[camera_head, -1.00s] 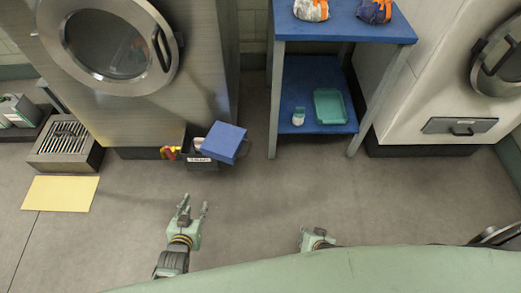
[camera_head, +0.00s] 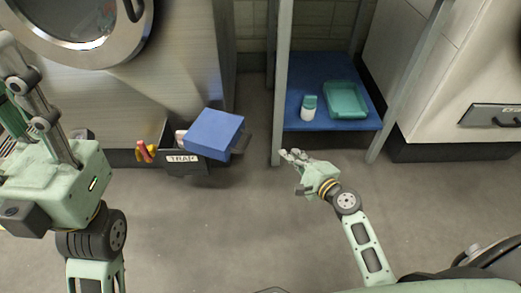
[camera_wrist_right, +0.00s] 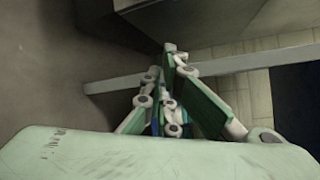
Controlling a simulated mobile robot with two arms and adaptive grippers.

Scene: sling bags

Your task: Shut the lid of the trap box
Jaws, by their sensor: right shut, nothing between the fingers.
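The trap box (camera_head: 185,160) is a dark box with a white label, on the floor against the steel machine. Its blue lid (camera_head: 214,132) is tilted up at the box's right side, so the lid is open. Something red and yellow (camera_head: 146,151) shows at the box's left end. My right gripper (camera_head: 288,155) is shut and empty, right of the lid and apart from it, near the blue rack's front leg. Its fingers also show in the right wrist view (camera_wrist_right: 166,62). My left gripper (camera_head: 22,75) is raised large at the left; its fingertips' gap is unclear.
A blue shelf rack (camera_head: 300,115) stands right of the box, with a small bottle (camera_head: 308,107) and a teal tray (camera_head: 345,99) on its lower shelf. A steel machine (camera_head: 180,70) is behind the box. The floor (camera_head: 225,220) in front is clear.

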